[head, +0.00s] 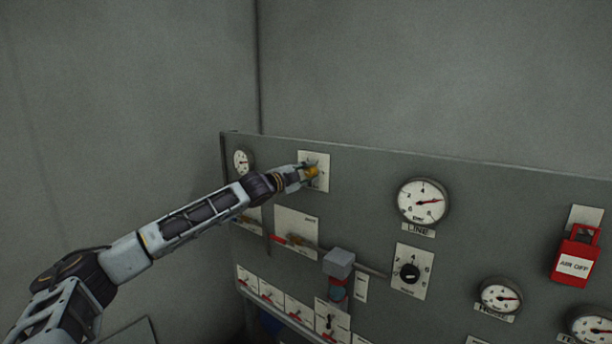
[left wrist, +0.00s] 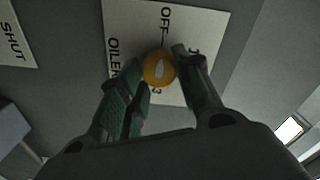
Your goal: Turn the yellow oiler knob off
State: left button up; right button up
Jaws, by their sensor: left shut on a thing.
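The yellow oiler knob (head: 312,172) sits on a white label plate (head: 322,184) near the top left of the grey panel. In the left wrist view the round yellow knob (left wrist: 158,68) shows a pale pointer mark on its face, and the plate (left wrist: 190,22) reads "OFF" and "OILER". My left gripper (head: 308,174) reaches in from the left and is shut on the knob, one green-padded finger on each side of it in the left wrist view (left wrist: 157,75). The fingers hide part of the plate's lettering. My right gripper is not in view.
Below the knob is a plate with a red and brass lever (head: 296,239), and a grey block-shaped handle (head: 339,263) sticks out. The wall above the panel is bare.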

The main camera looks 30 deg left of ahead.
pick_arm(q)
jog(key=shift+n, duration=0.3)
jog(key=o, duration=1)
jog(key=shift+s+a, duration=0.1)
jog(key=shift+s, duration=0.1)
jog(key=shift+s+a+r, duration=0.1)
jog(key=shift+s+a, duration=0.05)
jog(key=shift+s, duration=1.75)
jog(key=shift+s+a, duration=0.2)
jog(key=shift+s, duration=1.75)
jog(key=shift+s+a+r, duration=0.1)
jog(key=shift+s+a, duration=0.05)
jog(key=shift+s, duration=1.75)
